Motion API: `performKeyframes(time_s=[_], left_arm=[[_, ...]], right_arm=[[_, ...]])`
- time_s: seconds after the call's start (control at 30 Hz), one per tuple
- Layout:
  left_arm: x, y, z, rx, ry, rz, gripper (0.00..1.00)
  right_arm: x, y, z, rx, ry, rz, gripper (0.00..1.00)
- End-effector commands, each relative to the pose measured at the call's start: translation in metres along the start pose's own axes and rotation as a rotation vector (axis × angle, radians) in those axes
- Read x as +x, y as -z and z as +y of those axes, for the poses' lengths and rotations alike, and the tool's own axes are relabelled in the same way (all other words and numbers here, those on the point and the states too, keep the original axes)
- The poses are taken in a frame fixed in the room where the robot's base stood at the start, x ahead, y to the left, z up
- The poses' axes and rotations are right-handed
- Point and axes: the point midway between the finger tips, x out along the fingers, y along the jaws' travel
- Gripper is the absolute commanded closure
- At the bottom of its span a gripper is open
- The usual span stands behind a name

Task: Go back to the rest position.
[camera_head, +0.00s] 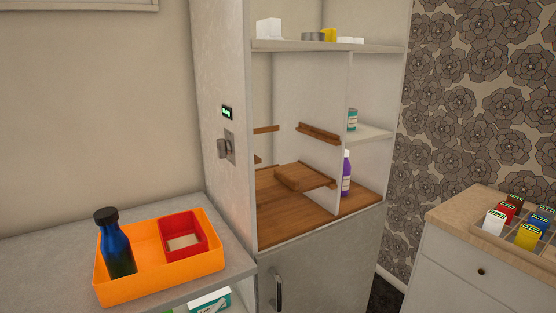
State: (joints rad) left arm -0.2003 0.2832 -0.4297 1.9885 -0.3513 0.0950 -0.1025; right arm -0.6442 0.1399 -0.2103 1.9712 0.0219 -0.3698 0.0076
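Neither of my grippers shows in the head view, and no part of my arms is visible. The head view shows a tall light cabinet (228,180) with open shelves and a wooden bottom board (280,222). Brown wooden pieces (304,177) sit inside its left compartment. An orange tray (160,283) stands on the grey counter (45,262) at the lower left. It holds a blue-black bottle (116,250), upright, and a red square box (182,236).
A purple bottle (346,175) and a teal can (352,120) stand in the cabinet's right part. Small items, including a white one (269,29), line the top shelf. At right, a wood-topped drawer unit (460,211) bears a tray of several coloured boxes (494,221). A dark floor gap separates the units.

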Motion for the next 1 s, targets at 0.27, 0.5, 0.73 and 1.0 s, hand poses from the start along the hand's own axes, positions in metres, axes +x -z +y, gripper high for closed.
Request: performKeyframes(time_s=[0.27,0.5,0.73,1.0], left_arm=[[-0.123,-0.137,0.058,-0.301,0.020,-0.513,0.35],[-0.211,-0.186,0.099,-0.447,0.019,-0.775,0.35],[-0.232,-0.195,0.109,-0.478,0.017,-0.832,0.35],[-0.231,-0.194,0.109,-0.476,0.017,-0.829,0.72]], right_arm=[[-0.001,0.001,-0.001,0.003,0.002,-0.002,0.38],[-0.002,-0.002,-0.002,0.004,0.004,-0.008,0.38],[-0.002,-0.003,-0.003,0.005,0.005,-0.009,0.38],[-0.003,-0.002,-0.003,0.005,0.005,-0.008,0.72]])
